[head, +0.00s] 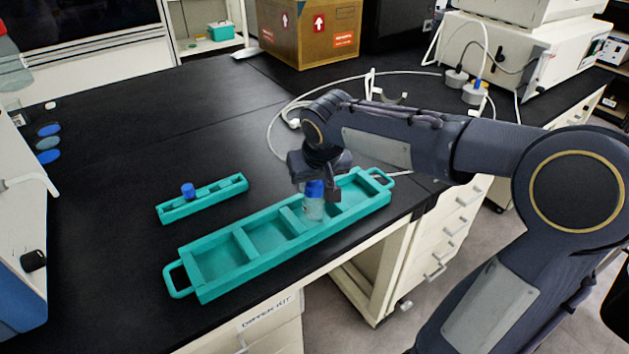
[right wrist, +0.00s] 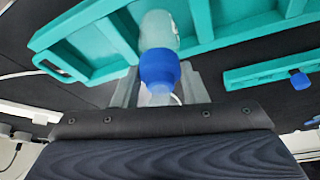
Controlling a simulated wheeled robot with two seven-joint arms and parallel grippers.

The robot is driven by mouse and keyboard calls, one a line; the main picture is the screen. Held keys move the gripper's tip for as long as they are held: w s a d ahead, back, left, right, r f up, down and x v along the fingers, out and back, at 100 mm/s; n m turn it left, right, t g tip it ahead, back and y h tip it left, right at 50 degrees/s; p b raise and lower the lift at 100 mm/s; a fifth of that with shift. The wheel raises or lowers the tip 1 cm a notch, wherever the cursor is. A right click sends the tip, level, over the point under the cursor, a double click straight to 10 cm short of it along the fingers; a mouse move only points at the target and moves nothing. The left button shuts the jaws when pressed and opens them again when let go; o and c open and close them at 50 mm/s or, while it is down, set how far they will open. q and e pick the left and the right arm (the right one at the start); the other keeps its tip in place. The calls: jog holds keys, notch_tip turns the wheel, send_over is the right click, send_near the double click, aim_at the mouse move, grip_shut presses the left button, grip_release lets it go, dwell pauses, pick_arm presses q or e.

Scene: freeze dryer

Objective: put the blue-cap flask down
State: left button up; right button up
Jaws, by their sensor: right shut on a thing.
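The blue-cap flask (head: 314,207) is a clear, pale bottle with a blue cap. My right gripper (head: 322,188) is shut on it from above, near the cap. In the head view the flask is upright at the teal tray (head: 213,238), over or in a compartment right of the middle; I cannot tell whether its base touches the tray floor. In the right wrist view the blue cap (right wrist: 160,68) sits between the fingers, with the clear body beyond it against the tray. My left gripper is not in view.
A smaller teal rack (head: 222,192) with another blue-capped item (head: 188,190) lies to the left on the black bench. A cardboard box (head: 310,32) stands at the back. A white cable (head: 275,122) loops behind my arm. Bench between rack and box is clear.

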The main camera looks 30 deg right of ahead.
jog(key=o, duration=1.1)
jog(key=shift+r, duration=0.4)
jog(key=p+v, duration=0.2)
jog(key=v, duration=0.9)
jog(key=s+a+f+t+y, duration=0.1)
jog(key=s+a+f+y, duration=0.15)
jog(key=s+f, duration=0.5)
jog(key=s+a+f+y, duration=0.2)
jog(key=s+a+f, duration=0.25)
jog(key=s, duration=0.65)
jog(key=shift+n, duration=0.5)
jog(key=r+p, duration=0.9)
jog(key=p, duration=0.1)
jog(key=shift+w+d, duration=0.15)
jog(key=shift+d, duration=0.15)
